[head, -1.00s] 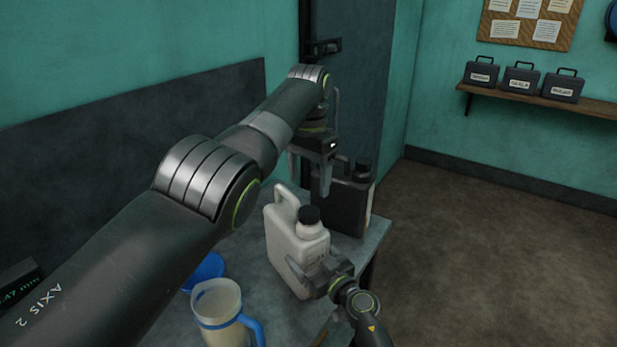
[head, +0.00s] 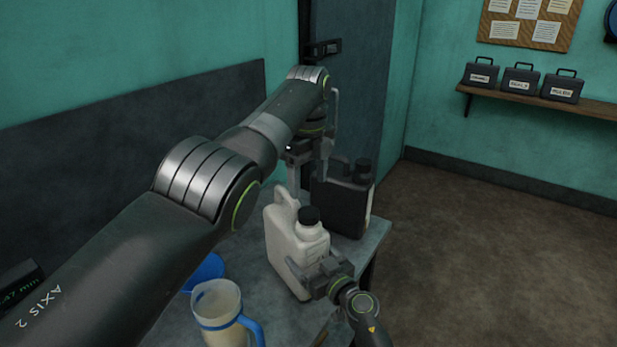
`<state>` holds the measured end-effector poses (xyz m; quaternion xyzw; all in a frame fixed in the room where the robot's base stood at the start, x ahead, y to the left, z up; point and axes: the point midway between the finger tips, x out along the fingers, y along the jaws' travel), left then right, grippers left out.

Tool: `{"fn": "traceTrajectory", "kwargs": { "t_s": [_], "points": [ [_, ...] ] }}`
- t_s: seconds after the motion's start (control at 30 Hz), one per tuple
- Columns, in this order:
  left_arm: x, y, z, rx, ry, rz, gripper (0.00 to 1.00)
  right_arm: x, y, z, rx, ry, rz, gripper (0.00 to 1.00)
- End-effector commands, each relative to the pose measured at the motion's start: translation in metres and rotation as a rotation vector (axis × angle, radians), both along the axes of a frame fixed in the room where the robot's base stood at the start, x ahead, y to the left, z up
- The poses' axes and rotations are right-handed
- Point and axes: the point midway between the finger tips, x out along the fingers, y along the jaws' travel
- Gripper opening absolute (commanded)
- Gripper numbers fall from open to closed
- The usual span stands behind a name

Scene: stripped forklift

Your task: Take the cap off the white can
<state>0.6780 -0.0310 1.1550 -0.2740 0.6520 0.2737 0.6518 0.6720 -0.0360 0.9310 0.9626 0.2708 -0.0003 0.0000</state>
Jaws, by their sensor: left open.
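The white can (head: 288,238) stands on the grey table, with its black cap (head: 309,216) on its neck. My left gripper (head: 308,182) is open and empty, fingers pointing down. In the picture it is above and behind the cap, apart from it. My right gripper (head: 308,270) is at the can's lower body, with one finger along the near face. The other finger is mostly hidden, but the jaws appear closed on the can.
A black can (head: 343,205) with a black cap stands close behind the white can. A jug (head: 217,305) with a blue handle and a blue bowl (head: 204,272) are at the near left. The table edge (head: 376,250) is just right of the cans.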

Motion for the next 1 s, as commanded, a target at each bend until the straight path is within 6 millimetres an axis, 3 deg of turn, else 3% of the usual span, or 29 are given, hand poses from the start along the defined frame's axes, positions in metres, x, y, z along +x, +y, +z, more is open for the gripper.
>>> {"fn": "traceTrajectory", "kwargs": {
  "t_s": [0.2,0.47,1.0],
  "points": [
    [0.000,0.000,0.000,0.000,0.000,-0.195,0.67,0.000,0.000,-0.001,-0.001,0.001,-0.001,0.20],
    [0.000,0.000,-0.009,0.000,0.001,-0.250,0.67,0.000,0.000,-0.001,-0.001,0.001,-0.001,0.20],
    [0.000,-0.001,-0.074,-0.001,0.000,-0.246,0.67,0.000,0.000,-0.001,-0.001,0.001,-0.001,0.20]
  ]
}}
